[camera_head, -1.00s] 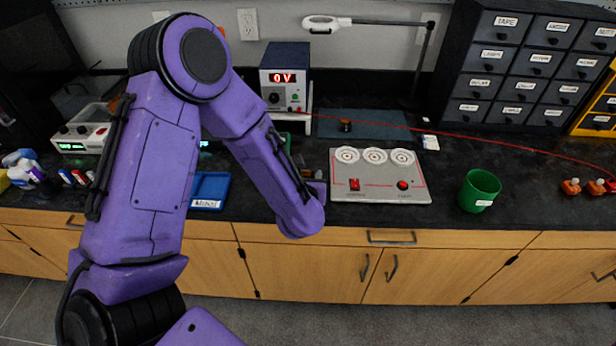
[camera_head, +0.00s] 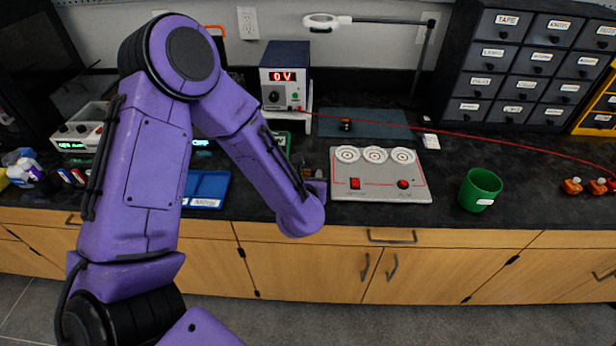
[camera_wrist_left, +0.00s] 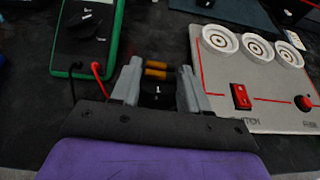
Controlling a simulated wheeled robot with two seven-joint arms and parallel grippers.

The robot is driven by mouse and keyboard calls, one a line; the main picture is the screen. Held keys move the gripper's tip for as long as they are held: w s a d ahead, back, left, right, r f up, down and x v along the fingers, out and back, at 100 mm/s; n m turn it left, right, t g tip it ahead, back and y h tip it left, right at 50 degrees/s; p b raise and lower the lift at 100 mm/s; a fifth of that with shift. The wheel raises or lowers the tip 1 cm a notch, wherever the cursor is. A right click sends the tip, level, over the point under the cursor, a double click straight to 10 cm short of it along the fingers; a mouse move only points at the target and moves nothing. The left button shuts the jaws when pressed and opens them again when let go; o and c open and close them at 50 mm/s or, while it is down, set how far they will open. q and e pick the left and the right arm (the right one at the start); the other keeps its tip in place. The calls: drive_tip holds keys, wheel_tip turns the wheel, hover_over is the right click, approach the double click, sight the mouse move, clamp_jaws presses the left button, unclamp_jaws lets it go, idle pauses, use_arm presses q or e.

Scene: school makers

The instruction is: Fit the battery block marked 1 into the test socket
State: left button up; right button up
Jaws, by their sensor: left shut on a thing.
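My left gripper (camera_wrist_left: 158,78) shows in the left wrist view, its two fingers shut on a small dark block (camera_wrist_left: 157,91) marked 1. Two brass-coloured cylinders (camera_wrist_left: 156,70) show just beyond the block, between the fingertips; I cannot tell whether they belong to it. The gripper is low over the dark bench, left of the grey panel. In the head view my purple left arm hides most of the gripper. I cannot make out the test socket for certain. My right gripper is not in view.
The grey panel (camera_head: 380,190) has three white round holders and red controls. A green-edged meter (camera_wrist_left: 88,35) with leads lies left of the gripper. A blue tray (camera_head: 206,188), power supply (camera_head: 285,80), green cup (camera_head: 480,190) and drawer cabinet (camera_head: 520,60) stand around.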

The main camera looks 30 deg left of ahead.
use_arm(q)
drive_tip(key=shift+f+b, duration=0.6)
drive_tip(key=shift+f, duration=0.1)
drive_tip(key=o, duration=0.8)
drive_tip(key=shift+r, duration=0.1)
drive_tip(key=shift+p+v, duration=0.8)
drive_tip(key=shift+v, duration=3.15)
drive_tip(key=shift+s+d+r+p, duration=0.35)
drive_tip(key=shift+s+r+p, duration=0.1)
drive_tip(key=shift+p, duration=0.45)
drive_tip(key=shift+s+d+r+p, duration=0.1)
drive_tip(key=shift+s+d+p, duration=0.3)
drive_tip(key=shift+s+p, duration=0.55)
drive_tip(key=shift+w, duration=0.2)
